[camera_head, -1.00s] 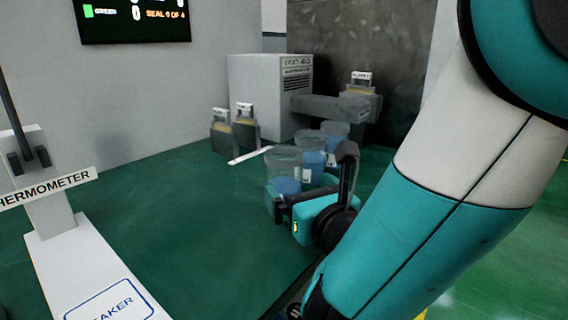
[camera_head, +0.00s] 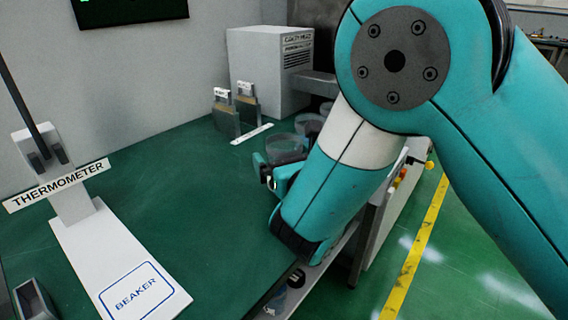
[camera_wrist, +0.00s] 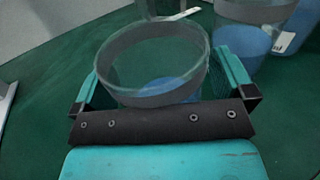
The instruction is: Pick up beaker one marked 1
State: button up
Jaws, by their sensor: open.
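Clear beakers with blue liquid stand in a row on the green bench. The nearest beaker (camera_head: 287,147) is partly hidden by my arm in the head view. In the wrist view this beaker (camera_wrist: 152,62) stands upright between the two teal fingers of my gripper (camera_wrist: 160,86), which are open on either side of it. No number can be read on it, so I cannot tell whether it is beaker one. A second beaker (camera_wrist: 242,42) with a white label stands just beyond to the right. In the head view my gripper (camera_head: 272,170) is low beside the nearest beaker.
A white thermometer stand (camera_head: 75,215) with a marked BEAKER spot (camera_head: 137,292) is at left. A grey box (camera_head: 268,75) and small labelled holders (camera_head: 235,112) stand at the back. A white strip (camera_head: 252,134) lies before them. The bench middle is clear.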

jog(key=c, duration=1.1)
jog(key=shift+r, duration=0.1)
